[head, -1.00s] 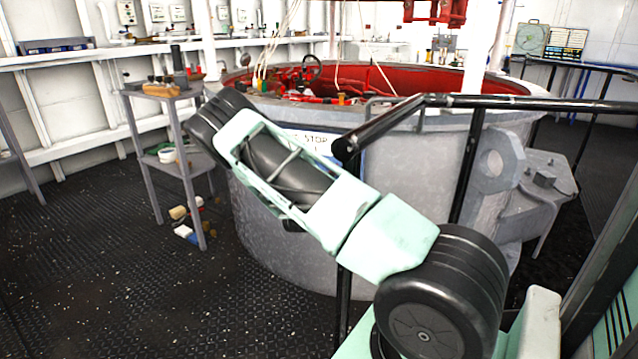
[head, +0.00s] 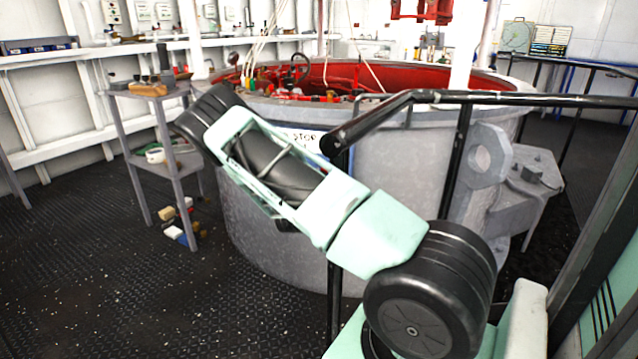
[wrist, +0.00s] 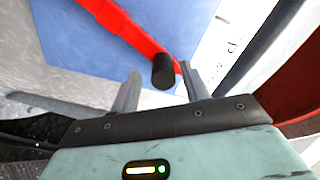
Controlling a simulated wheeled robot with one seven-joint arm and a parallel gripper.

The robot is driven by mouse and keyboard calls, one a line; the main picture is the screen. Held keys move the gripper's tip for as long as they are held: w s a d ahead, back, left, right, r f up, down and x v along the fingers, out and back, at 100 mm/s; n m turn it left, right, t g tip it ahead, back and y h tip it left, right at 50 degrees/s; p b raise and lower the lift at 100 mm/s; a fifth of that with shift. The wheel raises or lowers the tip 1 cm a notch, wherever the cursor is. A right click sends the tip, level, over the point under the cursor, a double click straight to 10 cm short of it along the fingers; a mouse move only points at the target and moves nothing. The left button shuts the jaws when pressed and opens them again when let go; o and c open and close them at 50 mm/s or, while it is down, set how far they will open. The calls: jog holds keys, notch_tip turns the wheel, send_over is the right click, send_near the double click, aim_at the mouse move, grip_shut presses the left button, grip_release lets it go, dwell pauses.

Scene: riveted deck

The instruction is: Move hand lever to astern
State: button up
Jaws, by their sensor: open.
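The hand lever (wrist: 125,30) shows in the wrist view as a red bar with a black cylindrical knob (wrist: 164,71) at its lower end. It runs from the upper left toward my gripper, in front of a blue panel (wrist: 200,38). My gripper (wrist: 162,82) is open, and the knob appears between its two grey fingers, nearer the right one. I cannot tell whether a finger touches it.
A large round grey tank (head: 262,225) with a red interior stands ahead. A black handrail (head: 500,98) crosses its front right. A grey shelf stand (head: 170,165) is at the left, with small items on the floor (head: 180,232) beside it.

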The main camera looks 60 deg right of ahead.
jog(key=p+v, duration=0.1)
jog(key=v, duration=1.6)
jog(key=shift+s+a+p, duration=0.15)
jog(key=shift+s+p, duration=0.05)
jog(key=shift+p, duration=0.2)
